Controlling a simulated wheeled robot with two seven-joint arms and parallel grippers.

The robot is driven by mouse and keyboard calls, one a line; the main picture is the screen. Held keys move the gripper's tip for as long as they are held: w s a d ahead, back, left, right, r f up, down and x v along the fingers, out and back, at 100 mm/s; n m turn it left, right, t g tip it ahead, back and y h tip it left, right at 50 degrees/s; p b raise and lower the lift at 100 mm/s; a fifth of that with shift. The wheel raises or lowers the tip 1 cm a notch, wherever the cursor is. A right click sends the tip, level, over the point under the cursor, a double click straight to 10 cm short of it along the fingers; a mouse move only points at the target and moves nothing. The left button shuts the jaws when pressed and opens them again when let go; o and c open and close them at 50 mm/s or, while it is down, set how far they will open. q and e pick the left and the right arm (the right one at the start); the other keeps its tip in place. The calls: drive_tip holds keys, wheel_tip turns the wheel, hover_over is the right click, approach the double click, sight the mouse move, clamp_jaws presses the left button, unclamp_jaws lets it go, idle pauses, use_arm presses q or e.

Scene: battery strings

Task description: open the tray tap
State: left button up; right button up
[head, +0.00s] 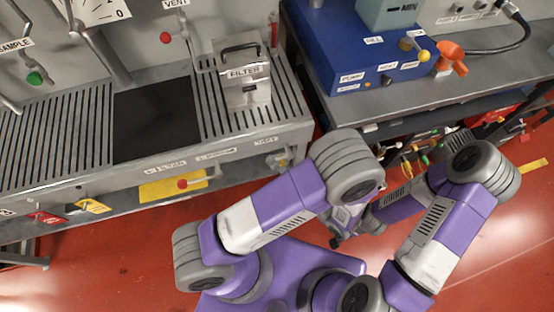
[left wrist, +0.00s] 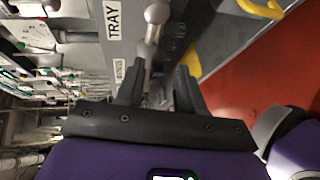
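The tray tap (head: 280,160) is a small grey metal fitting under the front edge of the steel bench, just right of the TRAY label (head: 262,140). In the left wrist view its metal stem with a round knob (left wrist: 155,14) stands beside the TRAY label (left wrist: 112,20). My left gripper (head: 337,238) is below and right of the tap in the head view. In the wrist view its two dark fingers (left wrist: 160,88) are apart, with the tap's stem seen beyond the gap, apparently not touched. My right gripper is mostly hidden among the arm links, and its fingers cannot be made out.
The steel bench carries a FILTER box (head: 246,88) and a black plate (head: 156,118). A red knob (head: 183,183) shows at the bench's lower front. A blue unit (head: 365,60) stands on the right-hand bench. Red floor (head: 110,240) is clear in front.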

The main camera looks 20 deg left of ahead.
sight(277, 158)
use_arm(q)
drive_tip(key=shift+m+t, duration=0.7)
drive_tip(key=shift+t, duration=0.2)
drive_tip(key=w+a+b, duration=0.2)
drive_tip(key=w+a, duration=0.3)
drive_tip(key=shift+c, duration=0.2)
clamp_jaws()
